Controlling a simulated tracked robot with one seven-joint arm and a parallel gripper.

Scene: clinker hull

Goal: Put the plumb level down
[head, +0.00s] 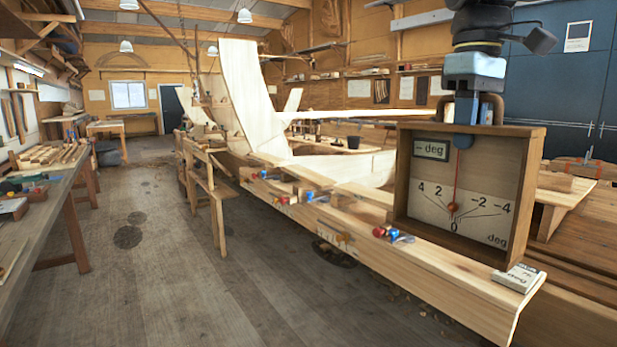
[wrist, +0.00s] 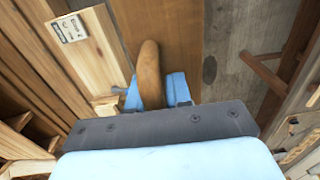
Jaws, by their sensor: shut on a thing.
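The plumb level (head: 455,185) is a wooden box with a white dial face, a red needle and a small "– deg" display. It hangs upright from my gripper (head: 480,108), which is shut on the curved handle at its top. In the head view it is in front of the right end of the long wooden plank (head: 390,265); whether its bottom touches the plank I cannot tell. In the wrist view the brown handle (wrist: 150,75) lies between the blue fingers, with the top of the box (wrist: 160,30) beyond.
A small white labelled block (head: 515,279) lies on the plank's near right end, and shows in the wrist view (wrist: 69,28). Red and blue small items (head: 385,232) lie along the plank. A workbench (head: 45,195) stands at left. The floor (head: 150,260) between is mostly clear.

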